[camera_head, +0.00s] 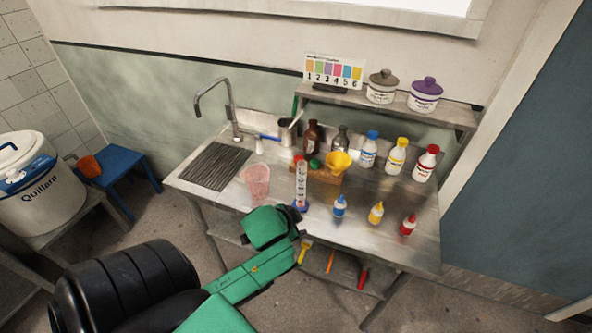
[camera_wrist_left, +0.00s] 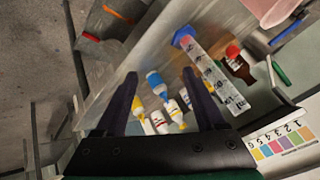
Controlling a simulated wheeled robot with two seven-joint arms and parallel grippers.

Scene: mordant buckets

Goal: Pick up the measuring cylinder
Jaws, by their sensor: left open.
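The measuring cylinder (camera_head: 301,183) is a clear upright tube with dark markings and a blue base, standing near the front of the steel sink table. It also shows in the left wrist view (camera_wrist_left: 213,73), tilted across the picture, blue base at upper left. My left gripper (camera_wrist_left: 160,75) is open and empty, with two dark fingers. In the wrist view the cylinder lies beside and partly behind the right finger, not between the fingers. In the head view my green left arm reaches up to the table's front edge, close to the cylinder; its fingertips are hard to make out. My right gripper is not in view.
A pink cup (camera_head: 257,181) stands left of the cylinder. Behind it are a yellow funnel (camera_head: 339,161) and brown bottle (camera_head: 312,137). Small blue (camera_head: 339,206), yellow (camera_head: 376,213) and red (camera_head: 408,225) dropper bottles stand to the right. A shelf (camera_head: 440,113) overhangs the back.

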